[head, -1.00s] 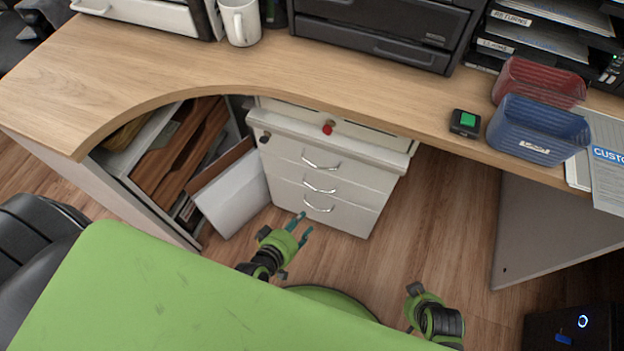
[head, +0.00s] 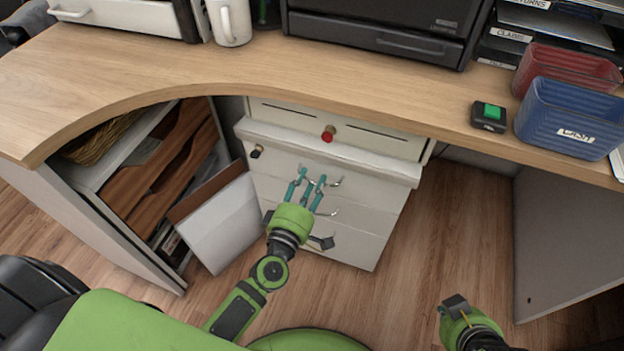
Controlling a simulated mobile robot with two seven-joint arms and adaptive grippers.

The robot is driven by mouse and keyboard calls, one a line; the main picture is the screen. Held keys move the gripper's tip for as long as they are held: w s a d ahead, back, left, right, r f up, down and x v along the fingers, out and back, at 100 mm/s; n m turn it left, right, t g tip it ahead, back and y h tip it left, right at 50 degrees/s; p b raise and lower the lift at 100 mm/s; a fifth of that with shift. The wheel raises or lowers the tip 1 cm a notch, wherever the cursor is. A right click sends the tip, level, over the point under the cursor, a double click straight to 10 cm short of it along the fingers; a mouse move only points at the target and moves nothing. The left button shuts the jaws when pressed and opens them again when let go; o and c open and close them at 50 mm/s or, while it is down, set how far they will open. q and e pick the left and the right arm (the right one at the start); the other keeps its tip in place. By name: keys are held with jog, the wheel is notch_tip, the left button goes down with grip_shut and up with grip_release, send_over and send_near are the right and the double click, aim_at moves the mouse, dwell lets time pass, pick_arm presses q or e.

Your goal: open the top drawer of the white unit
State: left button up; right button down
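The white unit (head: 385,222) stands under the desk, with a stack of drawers that look shut. The top drawer's curved metal handle (head: 337,183) shows just right of my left gripper's fingertips. My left gripper (head: 308,180) is open, its teal fingers apart and pointing at the drawer fronts. It looks empty, and I cannot tell whether it touches the handle. It covers part of the drawer fronts and the lower handles. My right gripper (head: 455,303) is low at the right, away from the unit; its fingers do not show clearly.
The wooden desktop (head: 330,88) overhangs the unit. A red knob (head: 328,134) and a dark knob (head: 257,151) are on the unit's upper part. A white panel (head: 222,225) leans beside an open shelf on the left. The floor (head: 440,225) right of the unit is clear.

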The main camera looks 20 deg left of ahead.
pick_arm(q)
jog(key=shift+w, duration=0.75)
pick_arm(e)
jog(key=shift+w+a+r, duration=0.1)
jog(key=shift+w, duration=0.2)
pick_arm(q)
grip_shut()
